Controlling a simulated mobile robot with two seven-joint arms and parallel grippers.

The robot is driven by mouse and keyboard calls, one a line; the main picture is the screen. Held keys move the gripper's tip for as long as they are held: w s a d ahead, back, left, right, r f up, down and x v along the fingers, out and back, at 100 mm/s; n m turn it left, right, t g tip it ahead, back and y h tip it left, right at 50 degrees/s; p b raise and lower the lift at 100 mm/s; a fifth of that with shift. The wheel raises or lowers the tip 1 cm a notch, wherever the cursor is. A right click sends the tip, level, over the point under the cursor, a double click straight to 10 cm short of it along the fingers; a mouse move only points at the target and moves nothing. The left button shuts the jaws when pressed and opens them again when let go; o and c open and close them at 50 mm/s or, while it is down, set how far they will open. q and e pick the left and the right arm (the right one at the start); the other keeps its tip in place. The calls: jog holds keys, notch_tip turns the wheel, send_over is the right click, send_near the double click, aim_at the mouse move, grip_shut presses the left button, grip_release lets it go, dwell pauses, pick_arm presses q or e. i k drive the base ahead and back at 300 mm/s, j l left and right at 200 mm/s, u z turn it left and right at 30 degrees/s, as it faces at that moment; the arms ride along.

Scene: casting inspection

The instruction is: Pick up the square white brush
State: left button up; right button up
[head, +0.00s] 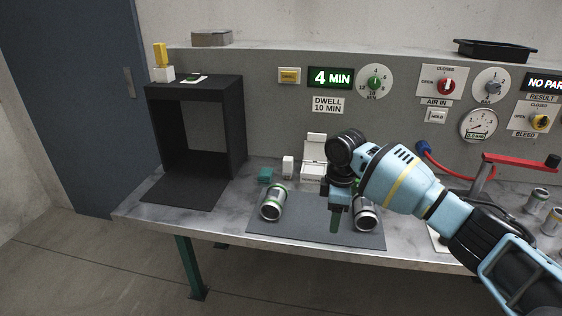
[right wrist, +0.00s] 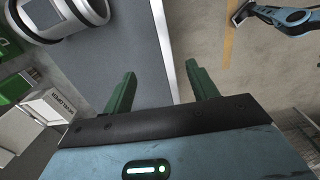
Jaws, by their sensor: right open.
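A white block (head: 163,74) with a yellow upright part stands on top of the black box (head: 194,90) at the left; a small plain white block (head: 288,166) stands on the bench behind the grey mat. I cannot tell which, if either, is the square white brush. My right gripper (head: 335,222) points down over the grey mat (head: 310,231), apart from both blocks. In the right wrist view its green fingers (right wrist: 160,85) are spread with nothing between them, over the mat's edge area.
Metal cans lie on the mat at the left (head: 273,203) and right (head: 365,217). A teal block (head: 266,175) and an open white box (head: 314,160) stand behind it. A red-handled lever (head: 515,160) and more cans are at the right. The bench's front edge is near.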

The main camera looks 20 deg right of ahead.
aim_at(287, 162)
jog(key=i, duration=1.15)
